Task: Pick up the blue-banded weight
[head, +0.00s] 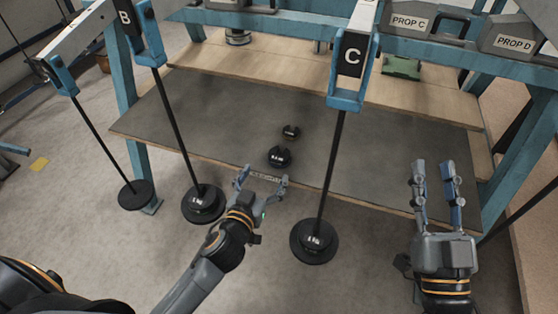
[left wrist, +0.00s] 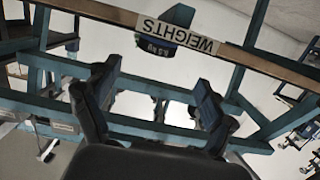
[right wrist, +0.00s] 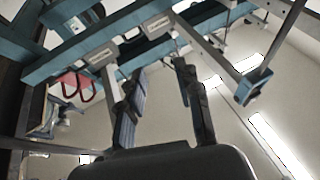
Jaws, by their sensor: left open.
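Two small dark weights stand on the grey bench top: a nearer one (head: 280,157) and a smaller one (head: 291,131) behind it. I cannot make out a blue band on either in the head view. In the left wrist view a weight with a blue-tinted side and a pale marking (left wrist: 168,38) shows just beyond the WEIGHTS label, upside down. My left gripper (head: 264,178) is open and empty at the bench's front edge, just short of the nearer weight. It also shows in the left wrist view (left wrist: 150,100). My right gripper (head: 434,165) is open and empty, at the right.
Rods with black disc weights hang in front of the bench: one (head: 314,240) under lever C (head: 352,57), one (head: 203,203) under lever B, another (head: 136,195) further left. The rod under C stands between my grippers. Boxes labelled PROP C (head: 409,22) and PROP D (head: 515,42) sit above.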

